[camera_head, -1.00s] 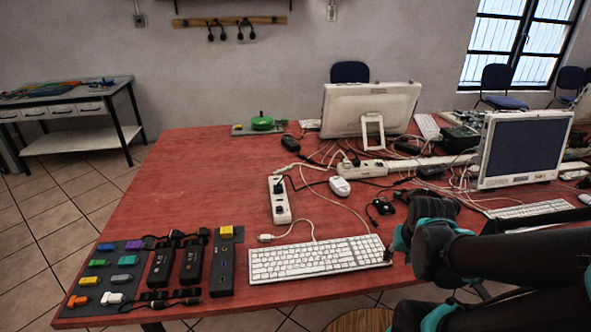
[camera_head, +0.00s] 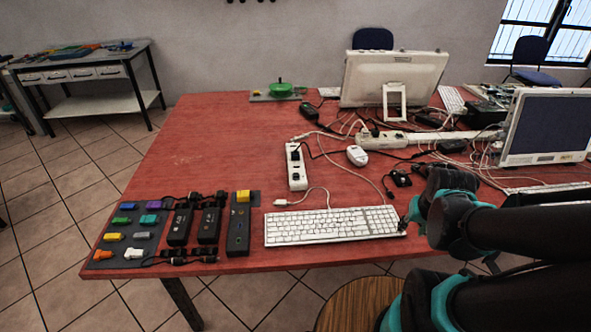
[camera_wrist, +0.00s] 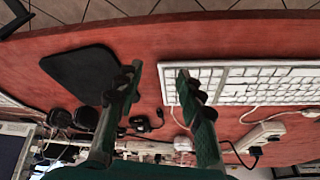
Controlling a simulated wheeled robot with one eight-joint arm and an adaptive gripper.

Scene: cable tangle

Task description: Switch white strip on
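A white power strip (camera_head: 297,172) with a black plug in it lies on the red table behind the keyboard. A second white strip (camera_head: 395,140) lies farther back among cables, with a black plug at its left end. In the wrist view a white strip (camera_wrist: 262,136) with a dark plug shows at the right. I cannot make out a switch or its state on either strip. My gripper is open and empty in the wrist view (camera_wrist: 157,75), its two fingers well apart over the table. In the head view my arm's end is dark and low at the right, by the keyboard's right end.
A white keyboard (camera_head: 330,226) lies at the front edge, with a white mouse (camera_head: 357,155) behind it. Black adapters (camera_head: 209,224) and a grey board (camera_head: 130,237) of coloured connectors are at front left. Monitors and tangled cables fill the back right. The table's left middle is clear.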

